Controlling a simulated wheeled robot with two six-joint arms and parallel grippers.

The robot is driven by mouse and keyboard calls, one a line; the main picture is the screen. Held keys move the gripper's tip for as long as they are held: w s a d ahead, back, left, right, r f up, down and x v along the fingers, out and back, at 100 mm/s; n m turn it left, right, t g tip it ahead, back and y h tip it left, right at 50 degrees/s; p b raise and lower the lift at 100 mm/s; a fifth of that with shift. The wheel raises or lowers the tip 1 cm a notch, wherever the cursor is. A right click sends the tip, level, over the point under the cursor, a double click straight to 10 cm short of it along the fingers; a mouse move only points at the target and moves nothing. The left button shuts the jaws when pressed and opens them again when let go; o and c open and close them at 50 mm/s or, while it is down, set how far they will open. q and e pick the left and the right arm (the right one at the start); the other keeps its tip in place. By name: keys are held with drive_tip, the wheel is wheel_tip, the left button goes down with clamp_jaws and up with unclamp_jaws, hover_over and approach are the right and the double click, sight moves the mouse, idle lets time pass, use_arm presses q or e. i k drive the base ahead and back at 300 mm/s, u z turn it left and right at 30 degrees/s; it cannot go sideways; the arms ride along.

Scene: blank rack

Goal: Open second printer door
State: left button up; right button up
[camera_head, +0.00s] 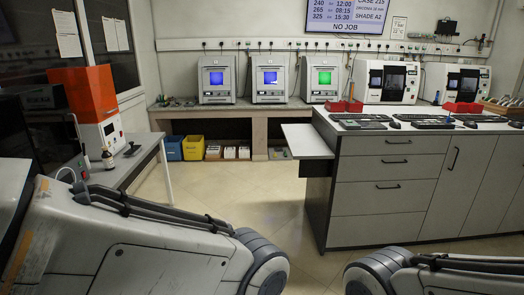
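Several machines stand at the back, and I cannot tell which one the task calls the second printer. On the far bench are a grey machine with a blue window at the left (216,79), one with a blue window in the middle (270,79) and one with a green window (321,79). Their fronts look closed. To the right are two white machines with dark fronts, a nearer one (385,82) and a farther one (456,85). An orange and white machine (91,95) stands at the left. Only my arm links show at the bottom; neither gripper is in view.
A grey cabinet (398,193) with drawers fills the right; its top holds keyboards and red trays (463,107). A side table (122,162) stands left. Yellow (194,147) and blue bins sit under the far bench. The floor (245,195) between is clear.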

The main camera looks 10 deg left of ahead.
sight(47, 114)
drive_tip(key=u, duration=0.35)
drive_tip(key=i, duration=2)
drive_tip(key=u, duration=1.35)
drive_tip(key=i, duration=1.55)
drive_tip(key=u, duration=0.55)
